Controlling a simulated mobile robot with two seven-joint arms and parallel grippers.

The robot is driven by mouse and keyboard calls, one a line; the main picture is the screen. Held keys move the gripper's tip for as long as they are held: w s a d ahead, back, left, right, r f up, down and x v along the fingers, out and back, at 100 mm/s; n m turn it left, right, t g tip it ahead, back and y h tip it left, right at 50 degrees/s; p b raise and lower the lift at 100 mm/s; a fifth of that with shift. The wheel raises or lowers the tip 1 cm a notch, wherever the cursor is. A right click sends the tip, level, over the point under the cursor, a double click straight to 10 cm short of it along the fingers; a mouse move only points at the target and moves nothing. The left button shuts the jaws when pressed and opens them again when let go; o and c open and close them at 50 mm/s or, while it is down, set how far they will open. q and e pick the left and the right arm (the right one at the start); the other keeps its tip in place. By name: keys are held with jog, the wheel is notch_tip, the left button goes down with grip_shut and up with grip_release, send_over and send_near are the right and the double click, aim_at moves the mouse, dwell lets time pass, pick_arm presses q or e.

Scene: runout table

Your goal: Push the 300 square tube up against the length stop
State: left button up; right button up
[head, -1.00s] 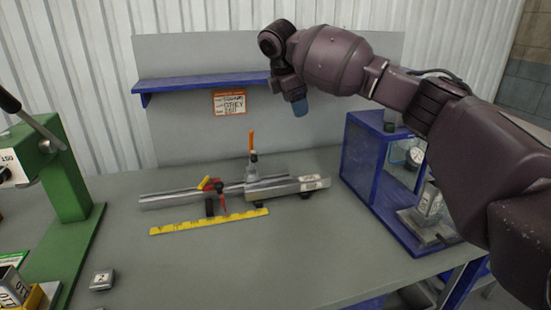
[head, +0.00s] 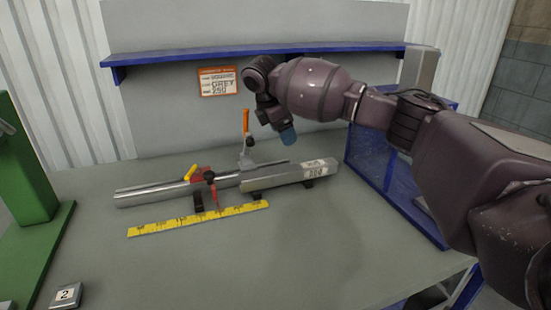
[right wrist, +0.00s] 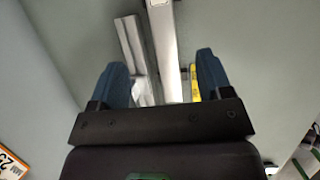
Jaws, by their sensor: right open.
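The grey square tube (head: 275,179) lies level on the runout, with a white label reading about 300 at its right end. The length stop (head: 203,174), red with a yellow lever and a dark knob, sits left of the tube's left end, apparently with a short gap. My right gripper (head: 288,136) is above and behind the tube's right part, pointing down, apart from it. In the right wrist view its blue fingers (right wrist: 163,75) are spread and empty, with a long silver bar (right wrist: 165,45) below, probably the tube. My left gripper is not in view.
An orange-handled clamp (head: 246,150) stands behind the tube. A yellow scale (head: 198,218) lies in front. A blue-framed case (head: 372,165) stands at right, a green machine (head: 30,185) at left, and a blue shelf (head: 260,52) runs behind.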

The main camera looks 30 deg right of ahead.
jog(key=b, duration=0.1)
send_near(290, 168)
jog(key=shift+w+d+f+g, duration=0.15)
jog(key=shift+d+f, duration=0.1)
jog(key=shift+f, duration=0.25)
jog(key=shift+d+f+g, duration=0.15)
jog(key=shift+d+f, duration=0.05)
jog(key=shift+f, duration=0.6)
jog(key=shift+r, duration=0.1)
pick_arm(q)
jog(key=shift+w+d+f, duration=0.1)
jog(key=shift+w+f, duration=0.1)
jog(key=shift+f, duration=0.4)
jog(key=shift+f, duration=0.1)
pick_arm(e)
jog(key=shift+d+f+b, duration=0.2)
jog(key=shift+f+b, duration=0.15)
jog(key=shift+f, duration=0.25)
jog(key=b+x, duration=0.1)
jog(key=x, duration=0.4)
jog(key=shift+d+f, duration=0.1)
jog(key=shift+f, duration=0.1)
jog(key=shift+d+f, duration=0.2)
jog(key=shift+f, duration=0.2)
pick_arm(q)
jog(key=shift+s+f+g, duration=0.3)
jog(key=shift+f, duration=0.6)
pick_arm(e)
jog(key=shift+s, duration=0.2)
